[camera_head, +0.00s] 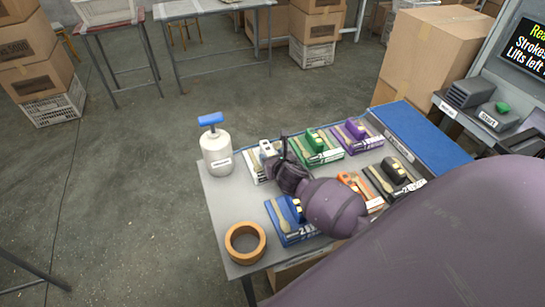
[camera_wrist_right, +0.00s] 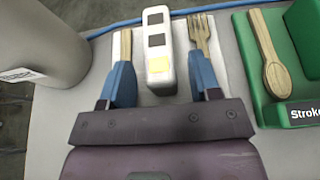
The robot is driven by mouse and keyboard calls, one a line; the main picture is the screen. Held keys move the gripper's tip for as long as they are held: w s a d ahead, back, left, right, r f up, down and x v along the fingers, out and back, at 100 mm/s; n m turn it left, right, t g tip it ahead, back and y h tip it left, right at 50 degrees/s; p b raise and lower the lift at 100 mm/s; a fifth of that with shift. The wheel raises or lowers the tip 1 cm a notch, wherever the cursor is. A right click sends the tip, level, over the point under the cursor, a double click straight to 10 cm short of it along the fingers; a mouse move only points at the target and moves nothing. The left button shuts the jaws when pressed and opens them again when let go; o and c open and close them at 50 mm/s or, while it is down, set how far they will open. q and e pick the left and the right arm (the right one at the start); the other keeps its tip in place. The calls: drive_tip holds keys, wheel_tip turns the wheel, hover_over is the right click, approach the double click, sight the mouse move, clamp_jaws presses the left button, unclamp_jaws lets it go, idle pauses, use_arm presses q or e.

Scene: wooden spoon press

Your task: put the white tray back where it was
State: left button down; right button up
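The white tray (camera_head: 256,174) lies near the back left of the grey table in the head view, partly hidden by my right gripper. In the right wrist view the white tray (camera_wrist_right: 226,46) carries a white block (camera_wrist_right: 158,45) with dark and yellow squares. A wooden fork (camera_wrist_right: 200,35) lies to the block's right and another wooden utensil (camera_wrist_right: 125,45) to its left. My right gripper (camera_wrist_right: 162,80) is open, with its blue fingers on either side of the block and a visible gap at each side. Contact with the tray cannot be told. My left gripper is not in view.
A green tray (camera_head: 327,156), purple tray (camera_head: 370,146), blue tray (camera_head: 289,240), orange tray (camera_head: 376,204) and black tray (camera_head: 408,188) share the table. A white bottle with a blue top (camera_head: 217,153) stands left of the white tray. A tape roll (camera_head: 231,249) lies at the front left.

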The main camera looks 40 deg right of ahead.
drive_tip(key=shift+r, duration=0.3)
drive_tip(key=p+v, duration=0.2)
drive_tip(key=v, duration=1)
drive_tip(key=shift+f, duration=0.15)
